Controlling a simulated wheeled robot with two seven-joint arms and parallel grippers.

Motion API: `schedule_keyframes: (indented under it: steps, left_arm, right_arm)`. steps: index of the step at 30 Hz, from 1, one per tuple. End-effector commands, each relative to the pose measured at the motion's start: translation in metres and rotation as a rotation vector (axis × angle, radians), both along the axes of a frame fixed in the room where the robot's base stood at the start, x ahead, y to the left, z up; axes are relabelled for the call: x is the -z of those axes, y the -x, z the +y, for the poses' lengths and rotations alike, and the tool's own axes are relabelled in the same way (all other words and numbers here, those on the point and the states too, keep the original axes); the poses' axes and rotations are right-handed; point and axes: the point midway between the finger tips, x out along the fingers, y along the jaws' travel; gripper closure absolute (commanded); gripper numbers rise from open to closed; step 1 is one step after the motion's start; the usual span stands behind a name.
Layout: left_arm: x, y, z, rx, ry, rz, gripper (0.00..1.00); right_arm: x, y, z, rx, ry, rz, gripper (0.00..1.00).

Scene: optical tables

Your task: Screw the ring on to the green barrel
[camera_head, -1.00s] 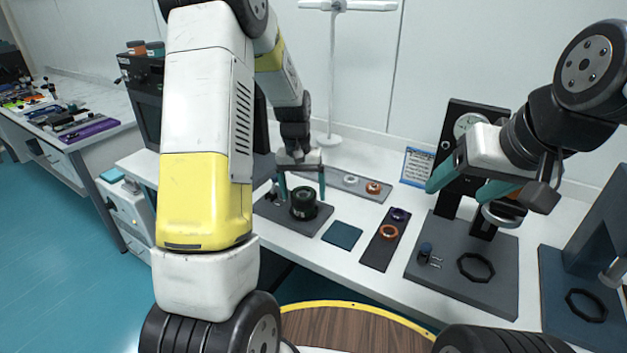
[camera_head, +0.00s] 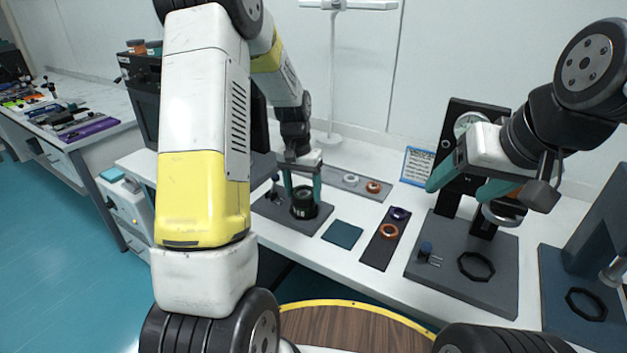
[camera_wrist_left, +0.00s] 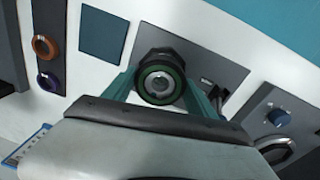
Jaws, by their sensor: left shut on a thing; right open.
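The green barrel (camera_head: 304,202) is a dark, squat cylinder standing on a grey plate (camera_head: 283,219) in the head view. From above, in the left wrist view, the barrel (camera_wrist_left: 160,84) shows a green rim around a pale centre. My left gripper (camera_head: 303,198) points down over it, its teal fingers shut on the barrel's two sides. Whether a separate ring sits between the fingers cannot be told. An orange ring (camera_head: 389,232) and a purple ring (camera_head: 399,214) lie on a dark strip to the right. My right gripper (camera_head: 456,190) is open and empty, raised at the right.
A teal square pad (camera_head: 342,235) lies between the barrel's plate and the dark strip (camera_head: 375,252). Behind, a grey strip holds a white ring (camera_head: 351,180) and another orange ring (camera_head: 373,187). A black stand (camera_head: 450,290) is under my right gripper.

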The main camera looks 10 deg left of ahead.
Motion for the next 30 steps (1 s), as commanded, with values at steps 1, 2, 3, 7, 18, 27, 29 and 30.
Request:
schedule_keyframes:
  steps: [1, 2, 3, 7, 18, 27, 29, 30]
  left_arm:
    - [0.0005, -0.0002, 0.0002, 0.086, 0.002, 0.001, 0.90]
    - [0.0005, 0.0000, -0.0001, 0.145, 0.002, 0.000, 0.90]
    - [0.0005, 0.0001, 0.0004, 0.220, 0.002, 0.002, 0.90]
    - [0.0005, 0.0001, -0.0004, 0.468, 0.002, 0.001, 0.90]
    - [0.0013, 0.0014, -0.0016, 1.144, 0.005, 0.004, 0.90]
    - [0.0018, 0.0029, -0.0022, 1.243, 0.007, 0.007, 0.90]
    - [0.0019, 0.0032, -0.0024, 1.242, 0.007, 0.007, 0.33]
    - [0.0019, 0.0032, -0.0024, 1.241, 0.008, 0.007, 0.25]
  right_arm:
    - [0.0000, 0.0000, 0.0000, 0.000, 0.000, 0.000, 0.31]
    - [0.0000, 0.0000, 0.0000, 0.000, 0.000, 0.000, 0.31]
    - [0.0000, 0.0000, 0.0000, 0.000, 0.000, 0.000, 0.31]
    - [0.0000, 0.0000, 0.0000, 0.000, 0.000, 0.000, 0.31]
    - [0.0000, 0.0000, 0.0000, 0.000, 0.000, 0.000, 0.31]
    - [0.0000, 0.0000, 0.0000, 0.000, 0.000, 0.000, 0.31]
    - [0.0000, 0.0000, 0.0000, 0.000, 0.000, 0.000, 0.31]
    - [0.0000, 0.0000, 0.0000, 0.000, 0.000, 0.000, 0.31]
